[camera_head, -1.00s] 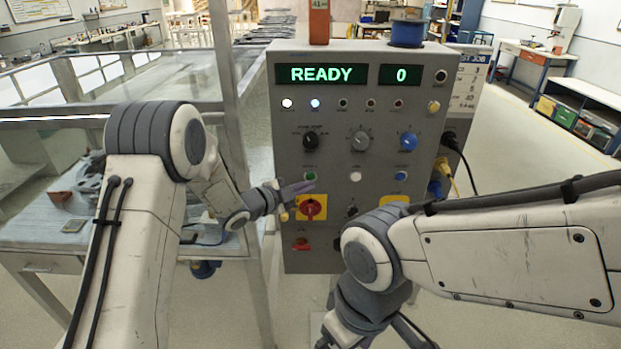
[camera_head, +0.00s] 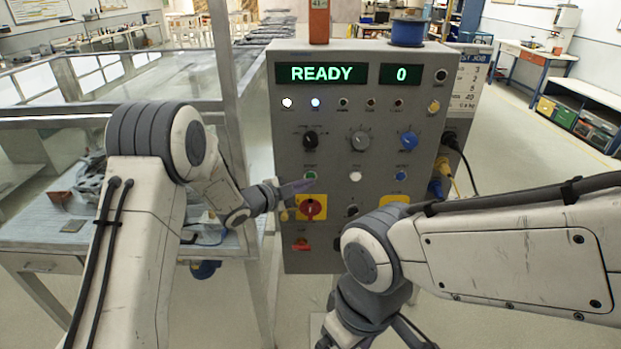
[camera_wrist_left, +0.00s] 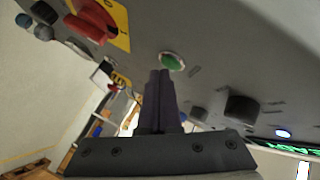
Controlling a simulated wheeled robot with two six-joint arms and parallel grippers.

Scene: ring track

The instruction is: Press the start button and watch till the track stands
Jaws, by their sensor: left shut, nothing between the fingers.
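The grey control panel (camera_head: 340,140) stands ahead, its green display (camera_head: 320,74) reading READY and a second display (camera_head: 401,74) reading 0. The green start button (camera_head: 310,176) is on the panel's left side, above the red rotary switch on a yellow plate (camera_head: 311,208). My left gripper (camera_head: 306,185) is shut and empty, its fingertips just below the green button. In the left wrist view the closed fingers (camera_wrist_left: 160,76) point at the green button (camera_wrist_left: 171,62), tips close to it; I cannot tell whether they touch. My right gripper's fingers are not clearly seen at the bottom edge.
A metal-framed table (camera_head: 100,110) with the track area stands left of the panel. Knobs, white and blue buttons fill the panel's middle and right. Cables (camera_head: 462,160) hang at its right side. A blue spool (camera_head: 407,33) sits on top. Open floor lies to the right.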

